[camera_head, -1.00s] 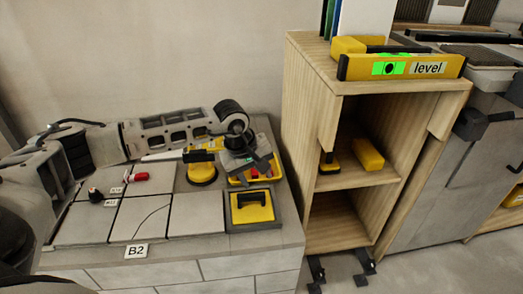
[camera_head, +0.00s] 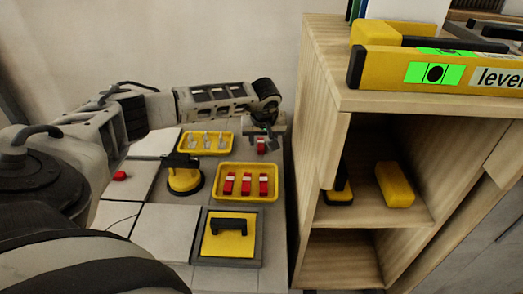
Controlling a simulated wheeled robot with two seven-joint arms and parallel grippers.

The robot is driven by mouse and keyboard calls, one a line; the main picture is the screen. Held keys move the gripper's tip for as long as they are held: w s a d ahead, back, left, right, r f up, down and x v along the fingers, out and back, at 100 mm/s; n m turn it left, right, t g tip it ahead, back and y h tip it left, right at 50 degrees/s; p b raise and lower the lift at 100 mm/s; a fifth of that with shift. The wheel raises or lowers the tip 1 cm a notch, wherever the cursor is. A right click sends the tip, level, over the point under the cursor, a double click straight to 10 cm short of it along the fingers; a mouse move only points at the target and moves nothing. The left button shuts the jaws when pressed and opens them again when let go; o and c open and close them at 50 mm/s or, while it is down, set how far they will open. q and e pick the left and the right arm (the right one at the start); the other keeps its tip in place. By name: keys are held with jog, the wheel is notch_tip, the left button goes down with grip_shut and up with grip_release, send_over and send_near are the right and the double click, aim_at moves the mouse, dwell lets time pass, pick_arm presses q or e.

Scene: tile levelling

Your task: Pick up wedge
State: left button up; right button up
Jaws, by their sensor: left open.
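Three red wedges (camera_head: 246,184) with pale ends lie side by side in a yellow tray (camera_head: 222,199) on the tiled bench. Another red and white piece (camera_head: 262,147), similar to the wedges, shows behind the tray, just below my left gripper (camera_head: 262,134). My left gripper is open at the far right edge of the bench. I cannot tell whether this piece lies between its fingers or below them. A small red piece (camera_head: 120,176) lies on a tile at the left. My right gripper is not in view.
A second yellow tray (camera_head: 206,151) holds several pale clips. A yellow suction lifter (camera_head: 185,180) stands beside the trays, and a yellow float (camera_head: 229,234) lies in front. A wooden cabinet (camera_head: 312,120) with a yellow level (camera_head: 392,67) on top borders the bench at right.

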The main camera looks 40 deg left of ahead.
aim_at(261, 150)
pick_arm(q)
jog(key=shift+x, duration=1.05)
jog(key=b+x, duration=0.1)
jog(key=x, duration=0.1)
jog(key=b+x, duration=0.2)
jog(key=x, duration=0.1)
jog(key=shift+w+a+r, duration=0.15)
jog(key=shift+a+r, duration=0.05)
jog(key=shift+a, duration=0.2)
jog(key=shift+a+f, duration=0.15)
jog(key=shift+f, duration=0.05)
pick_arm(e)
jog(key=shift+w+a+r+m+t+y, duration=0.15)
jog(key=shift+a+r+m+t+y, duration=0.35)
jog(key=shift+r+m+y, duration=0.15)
pick_arm(q)
jog(key=c, duration=1)
